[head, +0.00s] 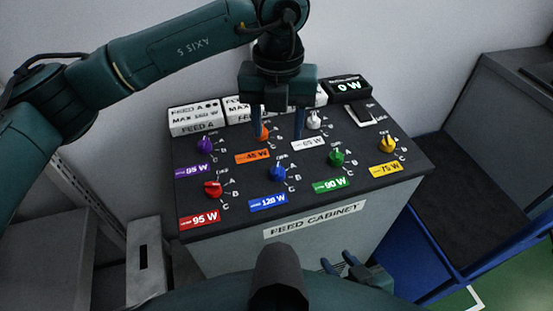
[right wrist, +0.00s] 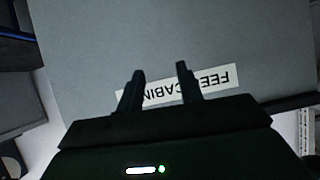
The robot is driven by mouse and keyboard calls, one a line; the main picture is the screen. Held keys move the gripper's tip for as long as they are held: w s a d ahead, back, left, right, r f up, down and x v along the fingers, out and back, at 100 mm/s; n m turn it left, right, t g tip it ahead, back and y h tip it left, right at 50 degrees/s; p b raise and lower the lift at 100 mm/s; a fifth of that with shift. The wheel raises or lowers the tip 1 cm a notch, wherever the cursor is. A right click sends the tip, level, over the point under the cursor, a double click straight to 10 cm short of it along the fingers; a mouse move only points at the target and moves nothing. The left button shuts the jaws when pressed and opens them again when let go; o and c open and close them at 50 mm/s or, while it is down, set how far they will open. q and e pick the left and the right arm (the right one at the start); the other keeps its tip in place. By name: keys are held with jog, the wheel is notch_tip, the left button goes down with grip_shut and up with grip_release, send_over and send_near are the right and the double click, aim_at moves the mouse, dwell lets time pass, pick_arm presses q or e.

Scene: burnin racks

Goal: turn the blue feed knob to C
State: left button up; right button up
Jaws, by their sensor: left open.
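The blue feed knob (head: 278,173) is in the front row of the sloped dark panel, above a blue "120 W" label (head: 268,202). Letters A, B and C run down its right side. Its pointer seems to face up, above A, but it is too small to be sure. My left gripper (head: 277,126) is open and points down over the back row, further back than the blue knob and apart from it. Its left finger partly overlaps the orange knob (head: 262,133) in view. My right gripper (head: 338,263) is open and empty in front of the cabinet; it also shows in the right wrist view (right wrist: 160,78).
Purple (head: 205,145), red (head: 212,188), green (head: 336,158), white (head: 313,121) and yellow (head: 387,145) knobs surround the blue one. A display reading 0 W (head: 348,87) and white feed cards (head: 196,117) stand along the back. The cabinet front (right wrist: 100,45) faces my right gripper.

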aim_at(278, 168)
pick_arm(q)
notch_tip(278, 168, down, 9)
jog(key=shift+f+p, duration=0.2)
jog(key=shift+p, duration=0.35)
jog(key=shift+f, duration=0.5)
pick_arm(e)
jog(key=shift+d, duration=0.15)
pick_arm(q)
jog(key=c, duration=1)
jog(key=shift+o, duration=0.2)
pick_arm(e)
jog(key=shift+f, duration=0.1)
